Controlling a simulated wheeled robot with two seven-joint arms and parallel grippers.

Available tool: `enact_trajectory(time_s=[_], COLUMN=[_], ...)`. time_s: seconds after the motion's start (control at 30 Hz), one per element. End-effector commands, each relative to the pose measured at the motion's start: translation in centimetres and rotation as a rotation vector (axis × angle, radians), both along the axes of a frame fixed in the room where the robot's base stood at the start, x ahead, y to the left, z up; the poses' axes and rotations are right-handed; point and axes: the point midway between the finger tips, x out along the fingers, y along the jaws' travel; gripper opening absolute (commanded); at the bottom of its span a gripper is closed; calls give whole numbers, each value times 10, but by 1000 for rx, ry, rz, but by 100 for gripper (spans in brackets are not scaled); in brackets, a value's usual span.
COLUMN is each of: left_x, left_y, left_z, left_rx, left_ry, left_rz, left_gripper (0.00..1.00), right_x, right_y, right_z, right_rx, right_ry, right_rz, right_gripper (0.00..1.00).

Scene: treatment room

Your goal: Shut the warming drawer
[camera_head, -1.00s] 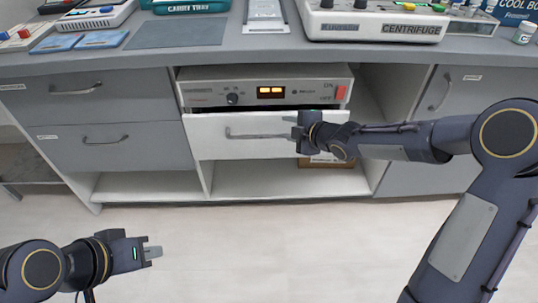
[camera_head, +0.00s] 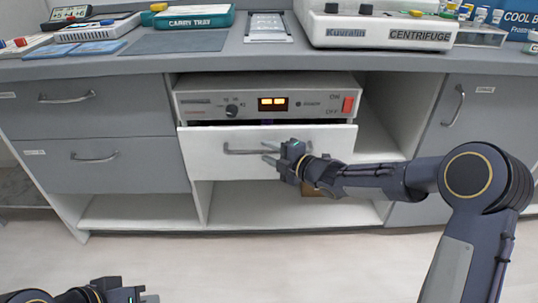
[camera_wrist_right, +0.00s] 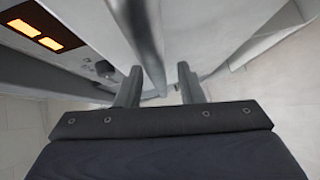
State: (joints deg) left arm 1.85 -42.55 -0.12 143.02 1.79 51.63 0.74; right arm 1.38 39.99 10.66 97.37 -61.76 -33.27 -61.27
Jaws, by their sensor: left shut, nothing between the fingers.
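The warming drawer has a white front (camera_head: 205,157) with a grey bar handle (camera_head: 240,151), under a control panel (camera_head: 300,99) with a lit orange display. Its front stands out from the unit, and a dark gap with something purplish inside shows above its top edge. My left gripper (camera_head: 148,298) is shut and empty at the bottom left, partly cut off.
The counter above holds a centrifuge (camera_head: 376,30), a green carry tray (camera_head: 194,18) and a grey mat (camera_head: 177,41). Closed grey drawers (camera_head: 95,172) are on the left and a grey door (camera_head: 458,120) on the right. Open shelves lie below. The floor in front is clear.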

Motion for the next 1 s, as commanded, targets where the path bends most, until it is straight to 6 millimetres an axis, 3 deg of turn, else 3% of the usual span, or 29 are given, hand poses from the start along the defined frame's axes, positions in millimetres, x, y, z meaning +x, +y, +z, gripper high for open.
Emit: enact_trajectory(time_s=[0.33, 0.6, 1.0], left_x=[0, 0, 0], left_y=[0, 0, 0], left_z=[-1, -1, 2], left_rx=[0, 0, 0], left_ry=[0, 0, 0], left_rz=[0, 0, 0], left_gripper=[0, 0, 0], right_x=[4, 4, 10], right_y=[4, 4, 4], right_z=[0, 0, 0], right_rx=[1, 0, 1], right_ry=[1, 0, 0], right_rz=[0, -1, -1], right_gripper=[34, 0, 0])
